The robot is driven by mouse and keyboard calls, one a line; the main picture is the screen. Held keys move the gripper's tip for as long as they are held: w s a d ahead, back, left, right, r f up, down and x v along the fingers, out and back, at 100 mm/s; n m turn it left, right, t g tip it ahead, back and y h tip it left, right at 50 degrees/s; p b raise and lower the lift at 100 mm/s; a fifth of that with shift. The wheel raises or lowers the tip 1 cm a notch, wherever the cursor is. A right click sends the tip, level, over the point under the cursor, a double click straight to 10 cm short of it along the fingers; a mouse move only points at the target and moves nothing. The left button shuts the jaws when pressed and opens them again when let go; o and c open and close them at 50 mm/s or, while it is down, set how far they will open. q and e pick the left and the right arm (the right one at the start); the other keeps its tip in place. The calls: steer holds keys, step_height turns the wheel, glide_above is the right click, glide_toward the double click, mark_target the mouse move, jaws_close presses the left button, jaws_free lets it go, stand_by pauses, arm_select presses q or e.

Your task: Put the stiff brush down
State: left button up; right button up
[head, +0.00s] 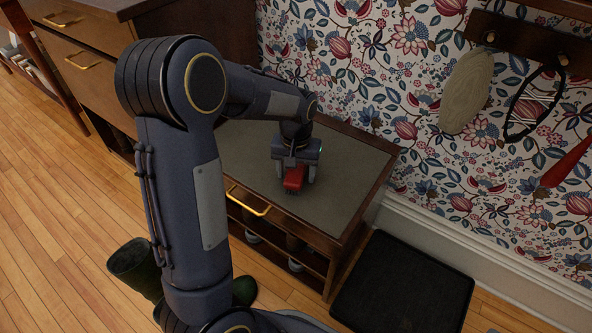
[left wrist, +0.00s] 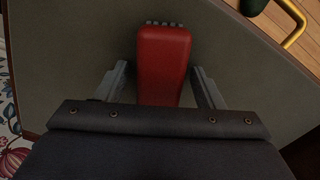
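The stiff brush (head: 293,179) is red with dark bristles and is at the grey top of the low cabinet (head: 240,150). In the left wrist view the brush (left wrist: 163,65) lies between the fingers, bristle tips showing at its far end. My left gripper (head: 295,176) points down over the cabinet top. Its fingers (left wrist: 160,82) stand apart on either side of the brush, with a narrow gap visible on each side. The palm hides the near end of the brush. My right gripper is not in view.
The cabinet top is otherwise clear around the gripper. A drawer with a brass handle (head: 247,203) is below its front edge. A black mat (head: 402,287) lies on the floor to the right. Items hang from a rail (head: 530,42) on the flowered wall. A green boot (head: 135,268) stands on the floor.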

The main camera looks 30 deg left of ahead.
arm_select(q)
steer(key=shift+r, duration=0.1)
step_height(320, 180, up, 11)
steer(key=p, duration=0.5)
steer(key=s+d+r+m+t+h, duration=0.1)
steer(key=s+d+r+t+h, duration=0.1)
steer(key=s, duration=0.9)
steer(key=s+d+r+m+t+h, duration=0.1)
steer(key=s+d, duration=0.4)
steer(key=s, duration=0.6)
steer(key=r+t, duration=0.1)
steer(key=t, duration=0.1)
steer(key=shift+r+t+h, duration=0.25)
steer(key=shift+t+h, duration=0.05)
steer(key=shift+h, duration=0.1)
steer(key=shift+d, duration=0.1)
step_height(320, 180, up, 30)
steer(key=p, duration=2.9)
steer(key=shift+f+p, duration=0.15)
steer(key=shift+p, duration=0.25)
